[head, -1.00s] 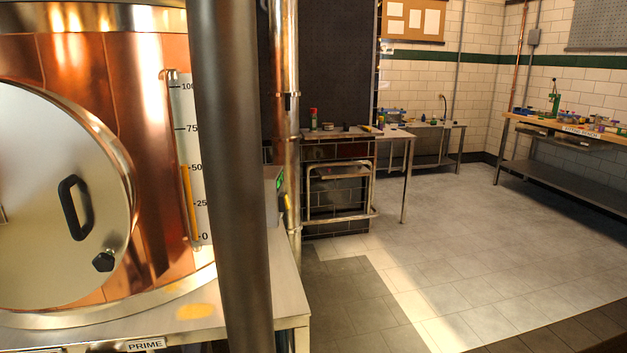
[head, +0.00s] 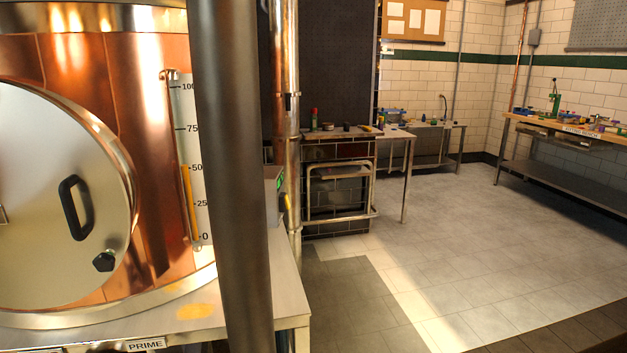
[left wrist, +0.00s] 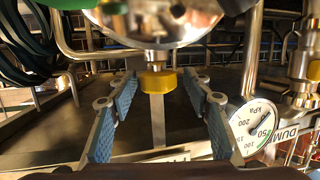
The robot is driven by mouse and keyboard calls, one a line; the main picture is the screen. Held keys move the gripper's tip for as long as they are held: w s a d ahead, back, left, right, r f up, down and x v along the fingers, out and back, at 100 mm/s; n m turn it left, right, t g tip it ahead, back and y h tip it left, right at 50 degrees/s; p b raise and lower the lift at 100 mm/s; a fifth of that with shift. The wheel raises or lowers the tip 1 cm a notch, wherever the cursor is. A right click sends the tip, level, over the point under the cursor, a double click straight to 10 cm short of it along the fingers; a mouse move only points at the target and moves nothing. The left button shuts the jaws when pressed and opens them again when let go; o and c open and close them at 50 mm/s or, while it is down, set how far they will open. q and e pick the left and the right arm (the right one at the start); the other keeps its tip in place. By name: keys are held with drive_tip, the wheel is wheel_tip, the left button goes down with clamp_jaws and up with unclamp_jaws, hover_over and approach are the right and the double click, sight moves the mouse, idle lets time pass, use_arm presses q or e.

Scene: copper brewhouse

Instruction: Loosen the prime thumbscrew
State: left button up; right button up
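In the head view a white PRIME label (head: 145,345) is on the front edge of the stand under a copper vessel (head: 150,150). No thumbscrew can be made out for sure near it. In the left wrist view my left gripper (left wrist: 164,88) is open, its blue-padded fingers spread wide. A yellow collar (left wrist: 157,80) on a metal stem, below a shiny round body (left wrist: 155,20), shows between the fingers. It appears clear of both pads. I cannot tell whether it is the prime thumbscrew. My right gripper is in neither view.
A pressure gauge (left wrist: 254,126) and a DUMP label (left wrist: 287,133) are right of the fingers. Dark hoses (left wrist: 25,45) hang at left. A dark post (head: 232,180) hides part of the head view. The vessel's round door (head: 50,200) is shut. The tiled floor (head: 470,250) at right is clear.

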use_arm(q)
drive_tip(key=p+v, duration=0.4)
drive_tip(key=v, duration=0.2)
drive_tip(key=shift+p, duration=0.35)
drive_tip(key=shift+s+d, duration=0.1)
drive_tip(key=v, duration=0.7)
drive_tip(key=shift+s+d, duration=0.15)
drive_tip(key=shift+s, duration=0.2)
drive_tip(key=shift+w, duration=0.15)
